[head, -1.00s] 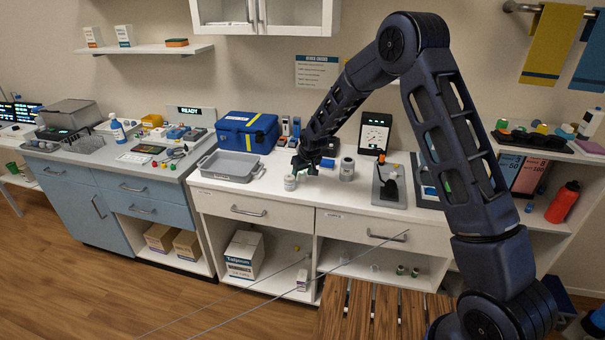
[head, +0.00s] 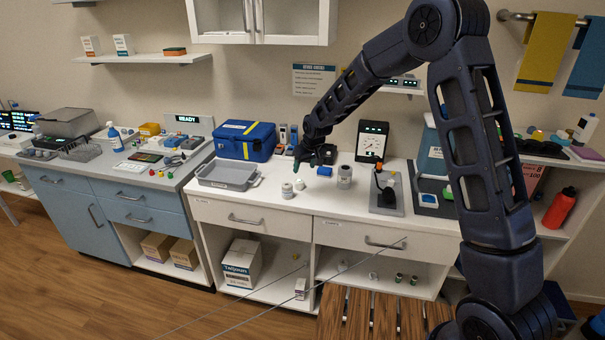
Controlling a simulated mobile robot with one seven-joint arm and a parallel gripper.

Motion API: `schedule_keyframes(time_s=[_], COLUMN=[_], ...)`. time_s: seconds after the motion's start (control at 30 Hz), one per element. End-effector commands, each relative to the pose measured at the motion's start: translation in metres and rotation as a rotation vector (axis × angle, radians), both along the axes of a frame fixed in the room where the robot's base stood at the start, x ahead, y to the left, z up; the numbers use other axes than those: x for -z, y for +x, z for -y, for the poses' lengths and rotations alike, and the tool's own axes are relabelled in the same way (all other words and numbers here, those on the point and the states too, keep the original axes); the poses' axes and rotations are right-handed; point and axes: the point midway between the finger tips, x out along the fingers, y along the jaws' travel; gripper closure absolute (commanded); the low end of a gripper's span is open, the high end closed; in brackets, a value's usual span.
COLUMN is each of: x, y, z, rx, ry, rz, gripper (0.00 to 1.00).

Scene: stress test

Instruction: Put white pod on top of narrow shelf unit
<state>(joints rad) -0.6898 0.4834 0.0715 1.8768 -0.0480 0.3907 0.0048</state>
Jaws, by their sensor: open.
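A small white jar-like item (head: 287,190) stands on the white counter (head: 270,200), right of the grey tray. A smaller white rounded item (head: 300,184) sits close to its right. I cannot tell for certain which is the white pod. My gripper (head: 309,161) is open and appears empty, above and behind these two, pointing down; its fingers are small and dark here. A shelf unit (head: 570,222) at the right edge, with a crowded top, may be the narrow shelf unit; my arm hides part of that area.
A grey tray (head: 228,175) and a blue case (head: 245,141) stand to the left of my gripper. A grey canister (head: 345,177), a dark display (head: 372,141) and a stand (head: 386,192) are to its right. A red bottle (head: 561,208) sits on the right unit's lower shelf.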

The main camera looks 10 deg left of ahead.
Motion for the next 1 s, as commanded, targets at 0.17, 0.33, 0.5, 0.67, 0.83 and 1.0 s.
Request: schedule_keyframes(time_s=[0.17,0.33,0.5,0.67,0.83,1.0], x=[-0.016,-0.020,-0.023,-0.048,-0.096,-0.138], y=[-0.004,-0.006,-0.006,-0.002,-0.003,-0.015], z=[0.004,0.006,0.008,0.039,0.106,0.174], rx=[0.000,0.000,0.002,0.039,0.114,0.193], ry=[0.001,0.000,0.001,0.000,-0.005,-0.011], rz=[0.001,0.000,0.001,0.007,0.014,0.018], gripper=[0.42,0.42,0.42,0.42,0.42,0.42])
